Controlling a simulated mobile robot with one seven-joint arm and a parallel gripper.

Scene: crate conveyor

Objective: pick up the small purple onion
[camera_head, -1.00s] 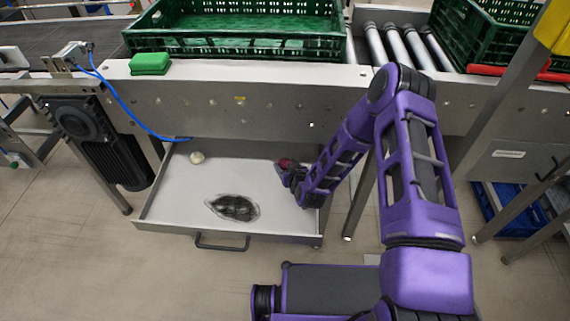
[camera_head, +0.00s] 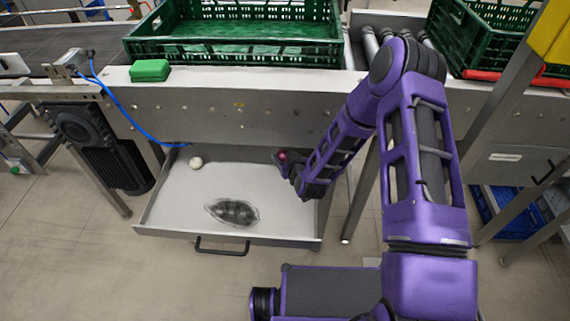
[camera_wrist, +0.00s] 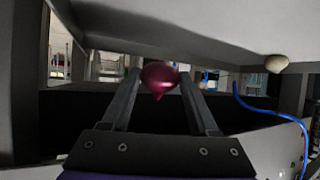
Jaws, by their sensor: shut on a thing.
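The small purple onion (camera_wrist: 158,77) is between the fingertips of my gripper (camera_wrist: 160,88) in the wrist view, and the jaws are shut on it. In the head view the onion (camera_head: 283,155) shows as a small dark red spot at the tip of my gripper (camera_head: 285,163), over the right back part of the open drawer (camera_head: 180,215). The gripper partly hides it there. I cannot tell exactly how high it is above the drawer floor.
A pale round bulb (camera_head: 196,163) lies at the drawer's back left. A green crate (camera_head: 235,48) and a green block (camera_head: 150,70) stand on the conveyor above. A blue cable (camera_head: 125,112) hangs at left.

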